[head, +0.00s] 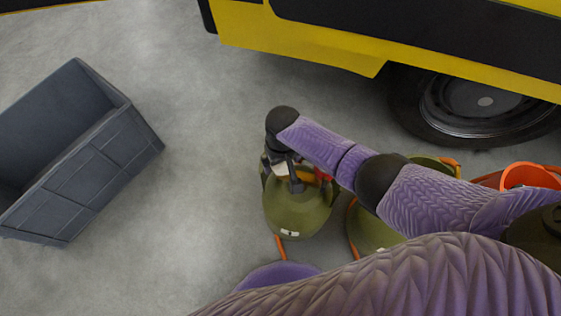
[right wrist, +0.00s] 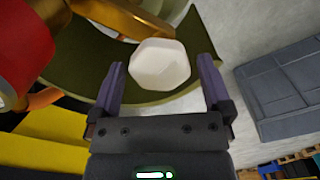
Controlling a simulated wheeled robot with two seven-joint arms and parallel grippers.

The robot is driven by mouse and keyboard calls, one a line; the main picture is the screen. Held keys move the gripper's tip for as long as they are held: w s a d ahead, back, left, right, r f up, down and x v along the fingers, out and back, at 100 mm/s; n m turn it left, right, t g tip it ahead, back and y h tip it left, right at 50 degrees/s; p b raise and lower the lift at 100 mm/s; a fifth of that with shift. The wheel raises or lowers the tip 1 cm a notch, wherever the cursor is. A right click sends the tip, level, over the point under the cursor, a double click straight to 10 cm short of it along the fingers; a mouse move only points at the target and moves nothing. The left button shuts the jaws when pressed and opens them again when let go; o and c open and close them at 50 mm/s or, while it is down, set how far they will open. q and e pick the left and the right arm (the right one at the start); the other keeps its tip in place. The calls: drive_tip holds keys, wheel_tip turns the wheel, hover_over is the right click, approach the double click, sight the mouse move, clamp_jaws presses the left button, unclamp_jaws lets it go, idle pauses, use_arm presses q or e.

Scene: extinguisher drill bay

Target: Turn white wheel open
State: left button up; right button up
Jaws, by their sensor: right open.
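The white wheel (right wrist: 160,65) is a small faceted knob on the valve of an olive-green gas cylinder (head: 298,212), which stands on the floor in the head view. My right gripper (head: 282,172) is at the top of this cylinder. In the right wrist view its two purple fingers (right wrist: 162,80) are open, one on each side of the white wheel, with a visible gap on both sides. In the head view the gripper and wrist hide most of the valve. My left gripper is not in view.
A brass valve part (right wrist: 118,18) and a red part (right wrist: 22,45) sit close to the wheel. Another olive cylinder (head: 372,232) stands to the right, partly behind my arm. A grey bin (head: 95,175) is at left, a yellow-black vehicle (head: 330,45) behind. Floor between is clear.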

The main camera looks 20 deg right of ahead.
drive_tip(key=c, duration=1.1)
drive_tip(key=shift+n+p, duration=0.35)
drive_tip(key=shift+n, duration=0.25)
drive_tip(key=o, duration=0.9)
drive_tip(key=shift+o, duration=1)
drive_tip(key=shift+r, duration=0.2)
